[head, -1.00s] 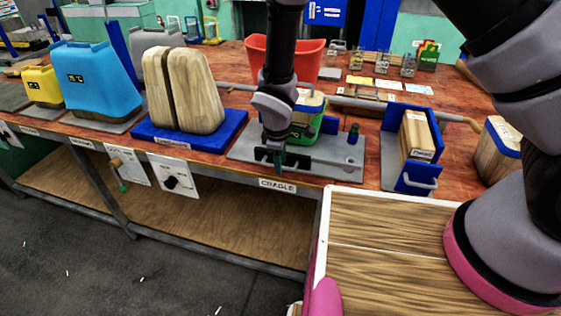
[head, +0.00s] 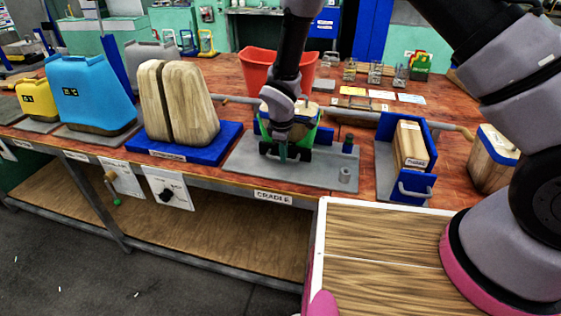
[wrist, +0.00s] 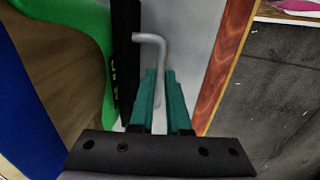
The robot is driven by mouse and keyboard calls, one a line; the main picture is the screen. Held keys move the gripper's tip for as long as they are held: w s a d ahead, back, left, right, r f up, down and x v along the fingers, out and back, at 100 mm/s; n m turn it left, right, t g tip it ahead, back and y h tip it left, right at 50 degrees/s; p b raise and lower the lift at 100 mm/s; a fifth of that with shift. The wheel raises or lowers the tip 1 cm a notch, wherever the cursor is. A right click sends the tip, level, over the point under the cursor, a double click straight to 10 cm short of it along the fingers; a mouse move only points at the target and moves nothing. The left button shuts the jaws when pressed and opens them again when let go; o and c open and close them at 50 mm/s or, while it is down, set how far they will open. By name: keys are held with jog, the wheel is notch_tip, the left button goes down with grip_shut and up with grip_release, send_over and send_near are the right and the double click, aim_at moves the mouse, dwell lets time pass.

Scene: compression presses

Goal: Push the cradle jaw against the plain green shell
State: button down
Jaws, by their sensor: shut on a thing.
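The green shell (head: 262,127) stands on the grey cradle plate (head: 240,163), partly hidden behind my wrist. In the wrist view the green shell (wrist: 95,35) fills the upper left, beside a wooden surface. A black upright piece, seemingly the cradle jaw (wrist: 125,45), stands along its right side; I cannot tell whether they touch all along. My gripper (head: 283,153) is at the front of the shell, low over the plate. In the wrist view my gripper (wrist: 160,75) has its teal fingers closed around a grey bent handle (wrist: 156,55).
To the left, a blue stand holds two tall wooden halves (head: 180,105). A red bin (head: 258,68) stands behind. The table's front edge is close.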

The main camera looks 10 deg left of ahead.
jog(key=shift+w, duration=0.25)
jog(key=c, duration=0.9)
grip_release()
jog(key=r, duration=0.3)
jog(key=s+r, duration=0.1)
jog(key=r, duration=0.3)
jog(key=s+r, duration=0.1)
jog(key=r, duration=0.2)
jog(key=shift+s+r, duration=0.1)
jog(key=shift+r, duration=0.25)
